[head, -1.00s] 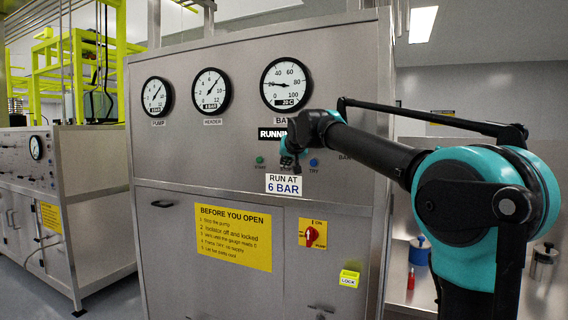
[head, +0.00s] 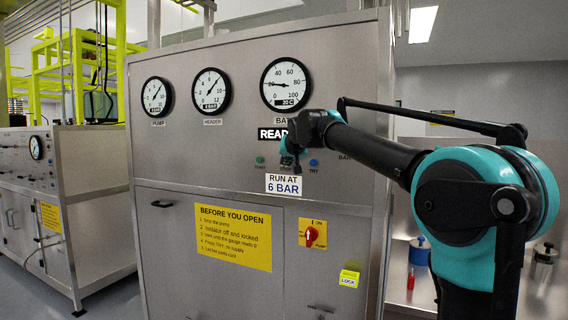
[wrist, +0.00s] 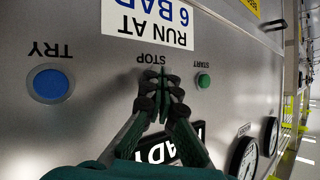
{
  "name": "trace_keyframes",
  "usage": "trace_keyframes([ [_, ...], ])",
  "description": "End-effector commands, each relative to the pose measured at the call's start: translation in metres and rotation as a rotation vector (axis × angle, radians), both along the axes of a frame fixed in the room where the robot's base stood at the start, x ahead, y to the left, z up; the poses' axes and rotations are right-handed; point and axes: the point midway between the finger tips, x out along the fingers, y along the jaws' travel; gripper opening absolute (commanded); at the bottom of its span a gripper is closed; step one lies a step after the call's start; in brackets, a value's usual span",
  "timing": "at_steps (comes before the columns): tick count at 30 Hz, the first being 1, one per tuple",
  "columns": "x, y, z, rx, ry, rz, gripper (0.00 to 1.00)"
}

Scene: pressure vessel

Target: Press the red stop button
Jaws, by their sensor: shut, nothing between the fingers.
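My gripper (head: 290,164) is shut and empty, its fingertips at the panel between the green and blue buttons. In the wrist view, which is upside down, my gripper (wrist: 160,84) lies over the spot by the STOP label (wrist: 151,59). The red stop button is hidden behind the fingers, and I cannot see contact directly. The green START button (wrist: 203,81) and the blue TRY button (wrist: 51,83) show on either side.
The panel (head: 205,150) carries round gauges (head: 286,84) above and a "RUN AT 6 BAR" sign (head: 284,184) below the buttons. A red rotary switch on a yellow plate (head: 313,234) and a yellow LOCK tag (head: 349,278) sit lower. A bench stands at the right.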

Motion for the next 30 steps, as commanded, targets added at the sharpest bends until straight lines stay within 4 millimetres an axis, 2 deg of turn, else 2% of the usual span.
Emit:
trace_keyframes([
  [30,0.0096,-0.0038,0.0006,0.0,-0.002,-0.001,0.0],
])
